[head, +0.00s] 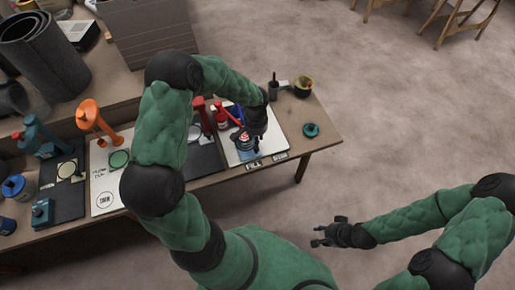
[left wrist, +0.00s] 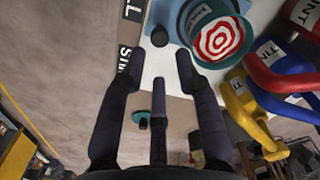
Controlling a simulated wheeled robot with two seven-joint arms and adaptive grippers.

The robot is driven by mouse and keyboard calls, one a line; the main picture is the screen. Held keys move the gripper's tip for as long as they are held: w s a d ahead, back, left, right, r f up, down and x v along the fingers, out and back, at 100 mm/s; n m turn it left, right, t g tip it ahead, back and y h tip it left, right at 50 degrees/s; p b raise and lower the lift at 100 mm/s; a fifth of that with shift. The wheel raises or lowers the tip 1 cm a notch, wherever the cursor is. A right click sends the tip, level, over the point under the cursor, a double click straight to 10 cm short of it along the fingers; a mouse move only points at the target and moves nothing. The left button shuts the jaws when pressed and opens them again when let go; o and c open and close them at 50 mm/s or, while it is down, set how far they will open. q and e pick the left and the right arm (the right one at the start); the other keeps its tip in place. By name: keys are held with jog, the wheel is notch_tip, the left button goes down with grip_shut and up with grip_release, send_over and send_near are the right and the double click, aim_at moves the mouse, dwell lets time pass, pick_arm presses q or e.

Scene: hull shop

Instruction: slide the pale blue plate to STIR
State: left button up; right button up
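The pale blue plate (head: 250,154) lies on the white board, next to the FILL label (head: 253,165). The STIR label (head: 280,157) is just right of it. In the left wrist view the plate (left wrist: 180,12) is at the top, partly cut off. A teal cup with a red and white target (left wrist: 216,40) stands on it. A black knob (left wrist: 160,36) shows at the plate's near edge. My left gripper (left wrist: 160,75) is open, its fingers short of the knob and apart from it. My right gripper (head: 325,236) looks open and empty, away from the table.
Red, blue and yellow handled dispensers (left wrist: 285,75) crowd close on the right in the left wrist view. A teal round item (head: 311,130) lies near the table's right end. A dark pot (head: 273,90) and an olive bowl (head: 302,86) stand behind. The board's right part is clear.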

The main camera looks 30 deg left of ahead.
pick_arm(q)
notch_tip(320, 180, down, 6)
jog(key=shift+f+b, duration=0.2)
jog(key=shift+b, duration=0.8)
grip_shut()
